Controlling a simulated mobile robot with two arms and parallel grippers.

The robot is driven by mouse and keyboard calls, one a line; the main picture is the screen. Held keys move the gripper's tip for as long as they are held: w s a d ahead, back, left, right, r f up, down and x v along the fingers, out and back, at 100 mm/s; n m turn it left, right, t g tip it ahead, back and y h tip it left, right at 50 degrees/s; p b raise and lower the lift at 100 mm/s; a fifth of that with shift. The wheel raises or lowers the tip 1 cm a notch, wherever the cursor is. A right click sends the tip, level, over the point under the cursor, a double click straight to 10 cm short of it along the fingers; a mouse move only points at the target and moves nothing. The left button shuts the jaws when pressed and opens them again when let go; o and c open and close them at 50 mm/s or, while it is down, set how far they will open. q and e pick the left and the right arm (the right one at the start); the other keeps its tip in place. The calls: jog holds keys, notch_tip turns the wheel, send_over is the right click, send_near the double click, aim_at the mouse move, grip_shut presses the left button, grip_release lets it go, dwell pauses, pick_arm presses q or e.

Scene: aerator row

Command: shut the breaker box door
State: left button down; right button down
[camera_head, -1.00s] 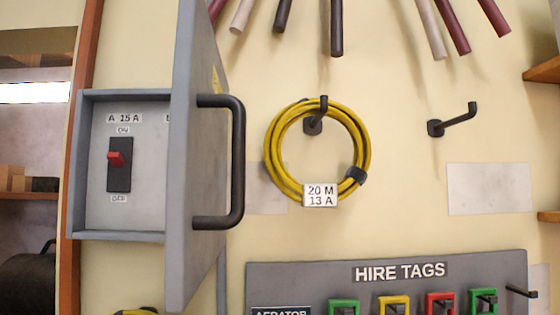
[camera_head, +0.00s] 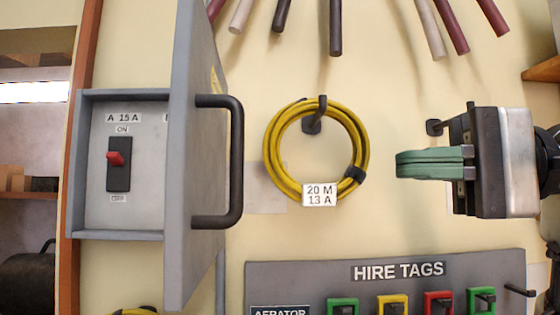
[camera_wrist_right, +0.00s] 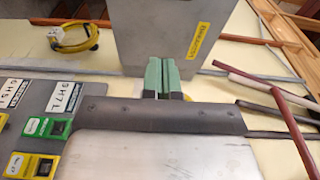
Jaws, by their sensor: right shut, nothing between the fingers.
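The breaker box (camera_head: 75,170) is on the wall at the left of the head view. Its grey door (camera_head: 190,150) stands open, swung out towards me, with a dark bar handle (camera_head: 237,160) on its right side. Inside, a red switch (camera_head: 116,158) sits on a black plate. My right gripper (camera_head: 400,164) comes in from the right, shut and empty, well to the right of the handle and apart from it. In the right wrist view its green fingertips (camera_wrist_right: 162,62) show in front of the grey door (camera_wrist_right: 185,35), which bears a yellow label. My left gripper is out of view.
A coiled yellow cable (camera_head: 272,165) hangs on a hook between the door and my right gripper. A grey hire tags board (camera_head: 300,272) with coloured tags is below. Several rods hang above. A wooden shelf edge (camera_head: 545,70) is at the right.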

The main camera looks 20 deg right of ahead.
jog(key=s+a+p+x, duration=0.1)
jog(key=p+x, duration=0.5)
jog(key=x, duration=0.7)
jog(key=shift+s, duration=0.65)
jog(key=shift+f, duration=0.1)
